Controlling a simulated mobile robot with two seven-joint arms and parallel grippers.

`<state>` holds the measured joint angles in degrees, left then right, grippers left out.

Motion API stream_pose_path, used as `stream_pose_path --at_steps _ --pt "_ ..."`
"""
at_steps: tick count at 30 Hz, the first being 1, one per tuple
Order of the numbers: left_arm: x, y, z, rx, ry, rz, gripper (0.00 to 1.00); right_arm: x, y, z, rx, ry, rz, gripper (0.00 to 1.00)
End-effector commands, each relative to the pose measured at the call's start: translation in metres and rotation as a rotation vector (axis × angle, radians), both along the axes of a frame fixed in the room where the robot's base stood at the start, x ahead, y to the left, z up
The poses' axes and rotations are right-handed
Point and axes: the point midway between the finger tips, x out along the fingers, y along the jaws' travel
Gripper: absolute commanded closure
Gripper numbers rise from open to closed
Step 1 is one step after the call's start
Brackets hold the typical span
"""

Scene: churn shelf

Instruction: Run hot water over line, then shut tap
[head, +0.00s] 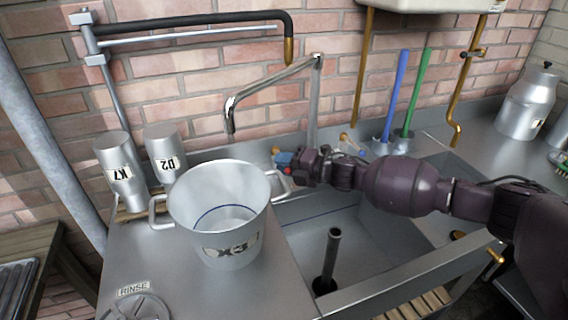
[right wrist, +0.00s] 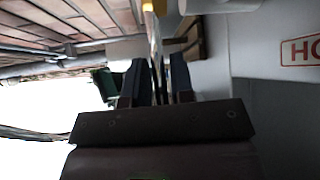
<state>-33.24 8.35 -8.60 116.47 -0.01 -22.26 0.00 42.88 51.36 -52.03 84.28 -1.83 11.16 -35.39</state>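A steel pot (head: 232,247) marked X3 stands on the counter left of the sink in the head view. A blue line curves around its inner wall; I cannot tell a water level. The tap's spout (head: 262,84) ends above the pot's back part, and no stream shows. My right gripper (head: 284,160) is beside the pot's right handle, at the back of the sink. In the right wrist view its parted fingers (right wrist: 158,85) straddle a thin bar (right wrist: 155,45); the grip looks open. A sign (right wrist: 302,51) reading HO shows at right. My left gripper is not in view.
A drain pipe (head: 329,258) rises in the sink. Blue (head: 397,90) and green (head: 419,85) handles stand behind my right arm. The counter in front of the pot holds a RINSE disc (head: 137,307).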

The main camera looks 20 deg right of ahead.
Motion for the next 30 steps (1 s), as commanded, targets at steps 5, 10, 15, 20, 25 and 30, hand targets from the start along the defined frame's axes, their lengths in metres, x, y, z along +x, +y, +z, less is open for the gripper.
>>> stream_pose_path --at_steps 5,10,15,20,25,30 --pt "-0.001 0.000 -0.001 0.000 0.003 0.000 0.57 0.000 0.000 0.000 0.000 0.000 0.000 1.00" --pt "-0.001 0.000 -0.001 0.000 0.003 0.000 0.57 0.000 0.000 0.000 -0.001 0.000 0.001 1.00" --pt "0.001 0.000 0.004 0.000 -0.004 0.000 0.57 -0.001 0.002 0.001 -0.001 -0.002 -0.019 1.00" --pt "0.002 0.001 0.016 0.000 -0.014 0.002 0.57 -0.001 0.010 0.004 0.002 -0.005 -0.100 1.00" --pt "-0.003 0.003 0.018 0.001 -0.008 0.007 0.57 -0.001 0.017 0.003 0.002 -0.003 -0.200 1.00" --pt "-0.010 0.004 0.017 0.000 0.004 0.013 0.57 0.001 0.023 0.002 0.002 -0.004 -0.288 1.00"
